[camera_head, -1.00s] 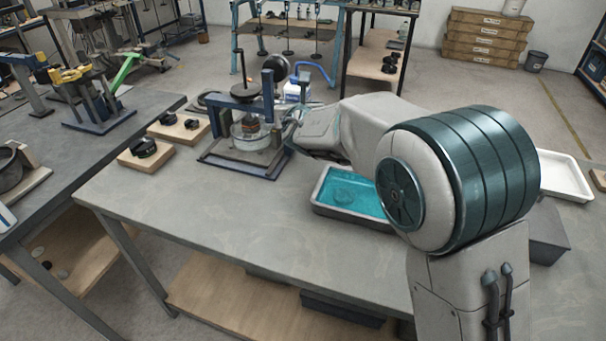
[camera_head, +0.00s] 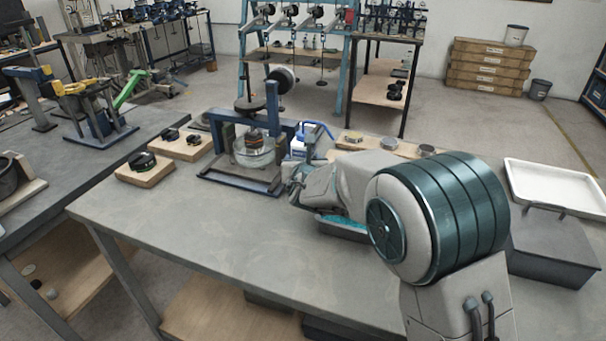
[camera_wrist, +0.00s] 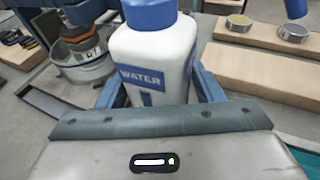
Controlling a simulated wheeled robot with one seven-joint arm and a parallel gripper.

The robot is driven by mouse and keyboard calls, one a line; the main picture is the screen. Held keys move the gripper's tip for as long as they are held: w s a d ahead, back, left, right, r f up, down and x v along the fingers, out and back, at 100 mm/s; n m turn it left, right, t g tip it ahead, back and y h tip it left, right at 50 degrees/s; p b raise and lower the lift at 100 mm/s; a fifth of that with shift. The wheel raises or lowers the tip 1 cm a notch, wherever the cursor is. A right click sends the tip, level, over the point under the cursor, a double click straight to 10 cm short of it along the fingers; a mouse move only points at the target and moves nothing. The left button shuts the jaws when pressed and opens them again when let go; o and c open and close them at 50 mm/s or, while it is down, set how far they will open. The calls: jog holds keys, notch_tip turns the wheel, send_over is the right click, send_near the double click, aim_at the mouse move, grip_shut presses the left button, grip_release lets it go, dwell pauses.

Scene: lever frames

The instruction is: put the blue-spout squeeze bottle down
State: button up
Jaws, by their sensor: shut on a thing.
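The white squeeze bottle (camera_head: 299,146) with a blue spout (camera_head: 318,128) shows behind my gripper in the head view, right of the lever frame. In the wrist view the bottle (camera_wrist: 152,58) is upright, with a blue cap and a label reading "WATER". My gripper (camera_wrist: 160,92) is shut on it, with a blue finger at each side. In the head view my gripper (camera_head: 300,178) hides the bottle's lower part. Its base is hidden in both views, so I cannot tell whether it touches the bench.
The blue lever frame (camera_head: 235,181) with a round clear vessel (camera_head: 253,150) stands close on the left. Wooden blocks (camera_head: 146,177) lie further left; another wooden board with round tins (camera_head: 388,147) lies behind. A teal-filled tray (camera_head: 343,229) is partly under my arm. The front bench (camera_head: 210,235) is clear.

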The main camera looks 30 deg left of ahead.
jog(key=shift+f, duration=1.75)
jog(key=shift+f, duration=0.15)
jog(key=o, duration=0.8)
jog(key=shift+c, duration=0.2)
jog(key=b+v, duration=0.1)
jog(key=v, duration=1.1)
